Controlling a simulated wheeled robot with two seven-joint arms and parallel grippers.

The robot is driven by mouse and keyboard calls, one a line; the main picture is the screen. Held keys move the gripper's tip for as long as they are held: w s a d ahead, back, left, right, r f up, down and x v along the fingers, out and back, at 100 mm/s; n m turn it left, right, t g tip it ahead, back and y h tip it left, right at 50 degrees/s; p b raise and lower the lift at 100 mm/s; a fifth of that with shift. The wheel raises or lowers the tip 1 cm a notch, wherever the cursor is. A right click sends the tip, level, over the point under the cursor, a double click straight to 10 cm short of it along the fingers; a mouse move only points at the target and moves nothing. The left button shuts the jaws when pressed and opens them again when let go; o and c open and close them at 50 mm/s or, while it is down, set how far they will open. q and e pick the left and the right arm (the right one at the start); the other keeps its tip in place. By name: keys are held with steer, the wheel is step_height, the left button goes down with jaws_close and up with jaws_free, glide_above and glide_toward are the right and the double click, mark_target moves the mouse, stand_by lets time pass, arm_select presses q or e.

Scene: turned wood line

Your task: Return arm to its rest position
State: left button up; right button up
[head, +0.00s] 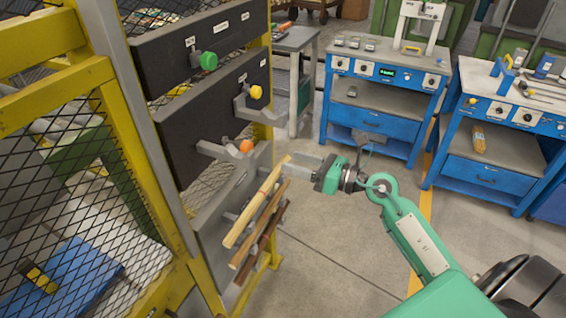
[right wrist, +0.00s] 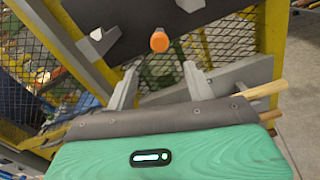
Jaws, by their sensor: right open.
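My right arm, green with grey joints, comes in from the lower right in the head view. Its gripper (head: 306,163) is beside the rack's lower panel, next to the turned wooden pieces. In the right wrist view the two grey fingers of this gripper (right wrist: 160,85) stand apart with nothing between them. A pale wooden piece (head: 254,205) and darker wooden pieces (head: 262,230) lie slanted on the rack's lower holders. Wood ends (right wrist: 262,90) show at the right of the right wrist view, partly hidden behind the gripper. My left gripper is not in view.
A yellow-framed rack with dark panels (head: 165,60) carries grey hooks with green, yellow and orange knobs (head: 246,146). Mesh fencing (head: 80,170) stands at the left. Blue workbenches (head: 375,110) stand at the back right. The floor (head: 340,260) between rack and arm is clear.

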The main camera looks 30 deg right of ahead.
steer(key=shift+s+d, duration=0.2)
steer(key=shift+s, duration=0.05)
stand_by(0.4)
